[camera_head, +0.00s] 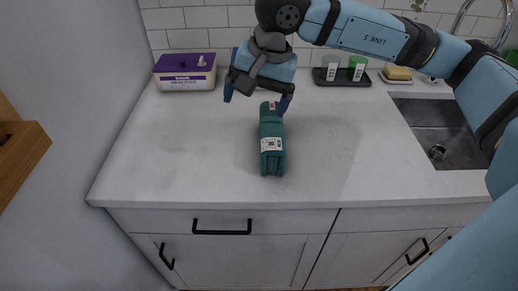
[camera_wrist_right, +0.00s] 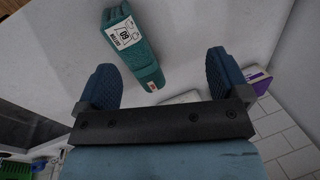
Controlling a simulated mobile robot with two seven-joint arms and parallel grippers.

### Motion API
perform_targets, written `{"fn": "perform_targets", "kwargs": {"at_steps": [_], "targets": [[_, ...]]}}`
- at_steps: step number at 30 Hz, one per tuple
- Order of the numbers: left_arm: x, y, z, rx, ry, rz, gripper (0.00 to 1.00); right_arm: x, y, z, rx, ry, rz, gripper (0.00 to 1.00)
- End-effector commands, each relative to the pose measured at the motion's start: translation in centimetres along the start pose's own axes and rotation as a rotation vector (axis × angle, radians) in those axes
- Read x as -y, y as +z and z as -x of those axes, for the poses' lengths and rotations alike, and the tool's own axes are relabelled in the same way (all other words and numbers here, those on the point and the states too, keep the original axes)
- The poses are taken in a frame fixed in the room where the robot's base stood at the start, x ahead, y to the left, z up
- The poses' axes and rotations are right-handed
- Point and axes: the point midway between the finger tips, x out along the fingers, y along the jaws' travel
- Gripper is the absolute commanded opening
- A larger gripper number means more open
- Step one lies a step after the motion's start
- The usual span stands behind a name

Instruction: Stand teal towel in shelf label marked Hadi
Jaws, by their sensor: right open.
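The teal towel (camera_head: 272,160) is a rolled bundle with a white label, lying on the white counter and pointing from front to back. My right gripper (camera_head: 257,96) is above the counter at the towel's far end, with its blue fingers spread. In the right wrist view the towel (camera_wrist_right: 135,48) lies beyond and between the open fingers of the gripper (camera_wrist_right: 163,80); nothing is held. My left gripper does not show. A shelf label marked Hadi is not visible in either view.
A purple-lidded box (camera_head: 185,72) stands at the back left of the counter (camera_head: 170,135). A black tray (camera_head: 342,81) with two small jars and a yellow sponge (camera_head: 397,73) are at the back right. The sink (camera_head: 440,125) is at right. A wooden piece (camera_head: 22,150) is at far left.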

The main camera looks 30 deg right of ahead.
Motion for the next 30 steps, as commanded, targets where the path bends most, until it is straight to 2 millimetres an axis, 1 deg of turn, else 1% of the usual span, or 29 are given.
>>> {"fn": "perform_targets", "kwargs": {"at_steps": [1,3,7,8,11,18,21,28,30], "targets": [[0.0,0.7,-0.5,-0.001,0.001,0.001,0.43,-1.4,-1.3,-0.3,-0.09,0.052,0.052,0.94],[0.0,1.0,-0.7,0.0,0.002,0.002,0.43,-2.8,-2.8,0.1,-0.189,0.121,0.11,0.94],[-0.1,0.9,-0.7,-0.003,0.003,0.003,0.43,-4.2,-4.2,0.7,-0.281,0.2,0.159,0.94],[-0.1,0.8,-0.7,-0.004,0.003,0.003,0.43,-4.4,-4.4,0.7,-0.29,0.209,0.164,0.94],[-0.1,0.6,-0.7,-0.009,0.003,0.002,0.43,-4.8,-4.8,-0.4,-0.296,0.219,0.167,0.94],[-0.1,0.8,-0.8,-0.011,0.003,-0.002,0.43,-5.6,-6.2,-4.8,-0.293,0.217,0.167,0.94],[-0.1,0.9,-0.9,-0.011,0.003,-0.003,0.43,-5.8,-6.7,-6.2,-0.293,0.215,0.166,0.94],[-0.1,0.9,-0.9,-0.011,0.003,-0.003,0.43,-6.0,-7.0,-7.4,-0.294,0.213,0.167,0.94],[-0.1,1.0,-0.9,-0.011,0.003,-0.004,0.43,-6.0,-7.1,-8.0,-0.293,0.214,0.167,0.94]]}}
